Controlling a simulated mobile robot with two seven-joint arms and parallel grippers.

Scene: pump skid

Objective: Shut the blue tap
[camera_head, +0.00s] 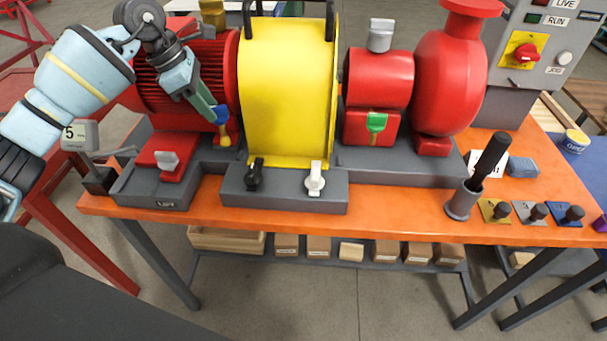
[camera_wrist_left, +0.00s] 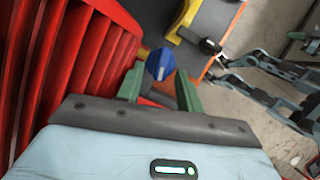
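The blue tap (camera_head: 222,113) is on the front right of the red ribbed motor, above a yellow end piece (camera_head: 225,140). In the left wrist view, the blue tap (camera_wrist_left: 160,64) appears as a blue knob with a pale line. My left gripper (camera_head: 213,112) comes down from the upper left, its green fingertips right at the tap. In the wrist view, my left gripper's fingers (camera_wrist_left: 160,88) are apart, one on each side of the tap. I cannot tell whether they touch it. My right gripper is not identifiable in the head view.
The red motor (camera_head: 185,80) and yellow guard (camera_head: 285,85) flank the tap closely. A black lever (camera_head: 254,175) and a white lever (camera_head: 315,180) stand in front on a grey block. Pale blue jointed parts (camera_wrist_left: 265,80), perhaps mine, show at right in the wrist view.

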